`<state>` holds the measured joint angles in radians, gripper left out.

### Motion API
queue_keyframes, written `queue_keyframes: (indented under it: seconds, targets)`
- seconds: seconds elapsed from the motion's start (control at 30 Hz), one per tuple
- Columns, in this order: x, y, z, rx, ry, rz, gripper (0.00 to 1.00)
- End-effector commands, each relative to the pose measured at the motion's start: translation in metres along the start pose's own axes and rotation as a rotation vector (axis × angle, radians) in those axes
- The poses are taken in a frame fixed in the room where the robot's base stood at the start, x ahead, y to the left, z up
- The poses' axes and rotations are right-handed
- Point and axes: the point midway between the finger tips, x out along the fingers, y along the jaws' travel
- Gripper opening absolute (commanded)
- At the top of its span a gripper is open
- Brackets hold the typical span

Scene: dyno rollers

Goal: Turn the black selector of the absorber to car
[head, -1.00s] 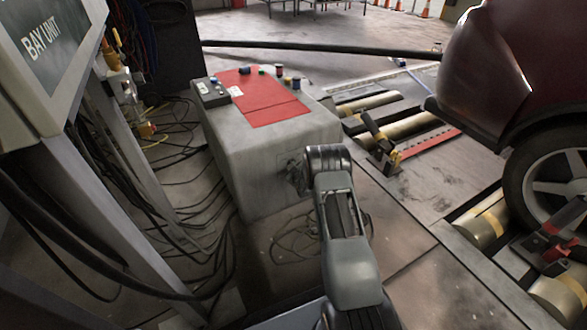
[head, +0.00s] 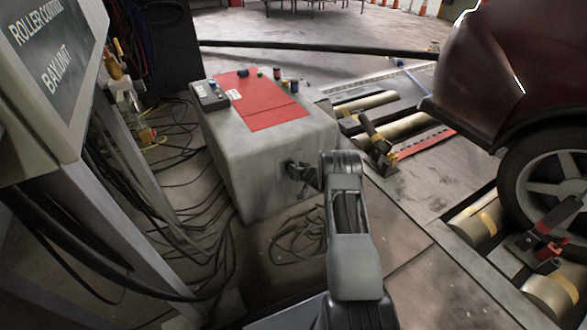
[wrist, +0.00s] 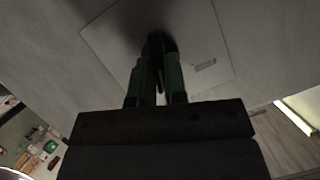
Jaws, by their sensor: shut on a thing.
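The absorber (head: 262,160) is a large grey box in the middle of the head view, with a red sheet on its top. My gripper (head: 291,167) is at its near right face, with my arm coming up from the bottom. In the wrist view, the green fingers of my gripper (wrist: 158,72) are closed around the dark selector (wrist: 157,40). The selector stands out from a pale square plate (wrist: 112,30). The fingers hide most of it, so I cannot tell which way it points. A small printed mark shows on the plate, too small to read.
A grey signed cabinet (head: 50,75) stands at left, with loose cables (head: 190,215) on the floor beside the absorber. A dark red car (head: 485,75) stands on rollers (head: 478,228) at right. Small coloured items and a dark box (head: 210,95) lie on the absorber's top.

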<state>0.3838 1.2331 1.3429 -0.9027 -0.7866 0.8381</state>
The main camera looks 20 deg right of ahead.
Motion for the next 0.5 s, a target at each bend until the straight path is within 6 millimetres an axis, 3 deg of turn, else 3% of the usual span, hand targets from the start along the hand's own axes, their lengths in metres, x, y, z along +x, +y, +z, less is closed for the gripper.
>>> queue_keyframes:
  seconds: [0.5]
  targets:
    - [0.0007, 0.0049, 0.0016, 0.334, 0.002, -0.137, 0.0]
